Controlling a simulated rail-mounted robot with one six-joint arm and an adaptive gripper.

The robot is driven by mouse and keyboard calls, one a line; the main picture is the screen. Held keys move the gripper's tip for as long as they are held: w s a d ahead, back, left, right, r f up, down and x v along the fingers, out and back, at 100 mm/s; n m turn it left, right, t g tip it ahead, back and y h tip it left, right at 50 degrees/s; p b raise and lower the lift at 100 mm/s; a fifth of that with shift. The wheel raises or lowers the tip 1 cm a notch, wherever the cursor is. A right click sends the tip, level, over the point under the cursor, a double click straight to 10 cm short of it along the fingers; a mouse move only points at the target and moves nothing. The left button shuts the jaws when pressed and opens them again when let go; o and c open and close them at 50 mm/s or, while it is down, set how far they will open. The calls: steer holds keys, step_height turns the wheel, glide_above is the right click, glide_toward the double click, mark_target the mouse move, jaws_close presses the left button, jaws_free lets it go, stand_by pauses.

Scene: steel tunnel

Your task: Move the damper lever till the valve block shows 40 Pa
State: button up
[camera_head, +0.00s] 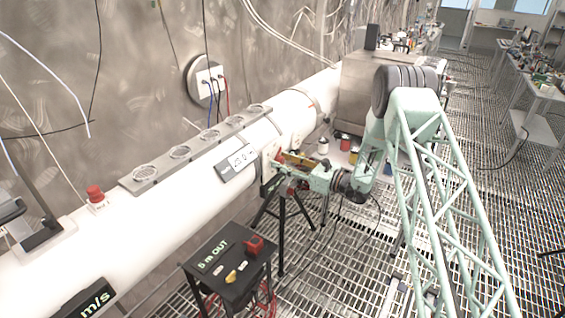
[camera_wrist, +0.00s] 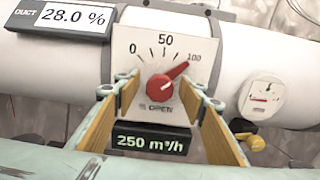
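In the wrist view a white plate (camera_wrist: 130,43) carries a 0, 50, 100 scale marked "% OPEN". A display (camera_wrist: 151,142) below reads 250 m³/h. To the right is a round gauge (camera_wrist: 263,98) with a red needle and a yellow handle (camera_wrist: 256,143) below it. No Pa reading is legible, and I cannot tell which part is the valve block. My gripper (camera_head: 284,164) is at the duct in the head view.
The white duct (camera_head: 150,230) runs along the wall. A black stand (camera_head: 225,272) marked "5 m OUT" holds a red item (camera_head: 254,244) and small yellow items. A tripod stands beneath the duct. The grated floor is mostly open at right.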

steer(key=shift+c, duration=0.7)
steer(key=c, duration=0.7)
steer(key=shift+c, duration=0.2)
steer(key=shift+n+b, duration=0.5)
steer(key=shift+b, duration=0.25)
steer(key=n+b, duration=0.4)
steer(key=b, duration=0.1)
steer(key=shift+f+b, duration=0.2)
steer(key=shift+b, duration=0.1)
steer(key=n+b, duration=0.4)
steer(key=b, duration=0.2)
steer(key=shift+s+n, duration=0.1)
steer(key=shift+n, duration=0.3)
steer(key=shift+r, duration=0.1)
steer(key=o, duration=0.9)
